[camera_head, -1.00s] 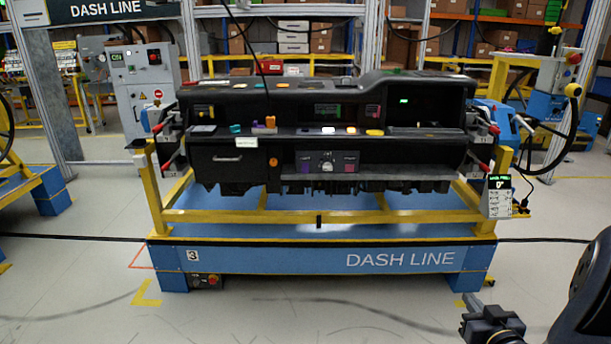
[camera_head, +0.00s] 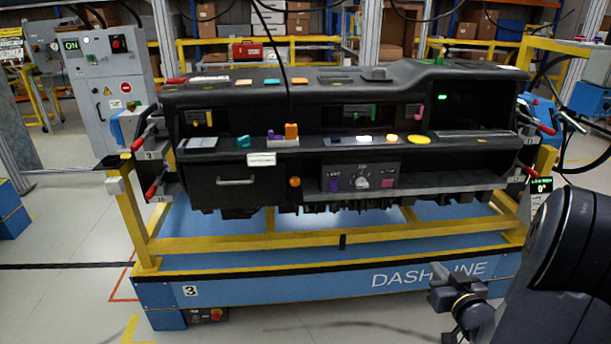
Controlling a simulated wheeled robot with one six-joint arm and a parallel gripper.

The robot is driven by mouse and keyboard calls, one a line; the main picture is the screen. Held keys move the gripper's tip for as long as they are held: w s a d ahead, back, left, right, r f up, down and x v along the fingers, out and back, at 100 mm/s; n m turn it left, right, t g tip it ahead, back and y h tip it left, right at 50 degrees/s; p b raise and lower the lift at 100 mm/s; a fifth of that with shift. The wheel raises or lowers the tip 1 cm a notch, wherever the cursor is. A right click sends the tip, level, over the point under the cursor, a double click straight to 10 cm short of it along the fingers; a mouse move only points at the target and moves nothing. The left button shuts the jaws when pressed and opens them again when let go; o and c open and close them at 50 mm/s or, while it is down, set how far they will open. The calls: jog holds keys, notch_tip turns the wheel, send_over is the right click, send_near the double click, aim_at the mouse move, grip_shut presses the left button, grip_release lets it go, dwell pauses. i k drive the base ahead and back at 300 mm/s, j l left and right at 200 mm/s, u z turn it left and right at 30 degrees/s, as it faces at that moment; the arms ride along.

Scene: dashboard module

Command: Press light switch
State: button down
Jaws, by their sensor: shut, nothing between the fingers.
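The black dashboard module (camera_head: 230,165) rests on a yellow and blue stand ahead of me. A small centre panel (camera_head: 378,167) on its front carries a purple piece (camera_head: 334,186), a round light knob (camera_head: 361,182) and a pink piece (camera_head: 387,183). Its printed labels are too small to read, so I cannot tell which control is the light switch. My gripper (camera_head: 440,286) is shut and empty at the lower right, in front of the stand's blue base and apart from the dashboard. My dark arm covers the stand's right end.
The yellow stand rail (camera_head: 290,243) and blue base (camera_head: 260,293) lie between me and the dashboard. Clamps with red handles (camera_head: 152,189) hold its ends. A black cable (camera_head: 279,55) hangs over the dashboard. A grey control cabinet (camera_head: 108,90) stands behind left. Floor is clear at the lower left.

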aim_at(334, 183)
jog(key=i+j, duration=0.8)
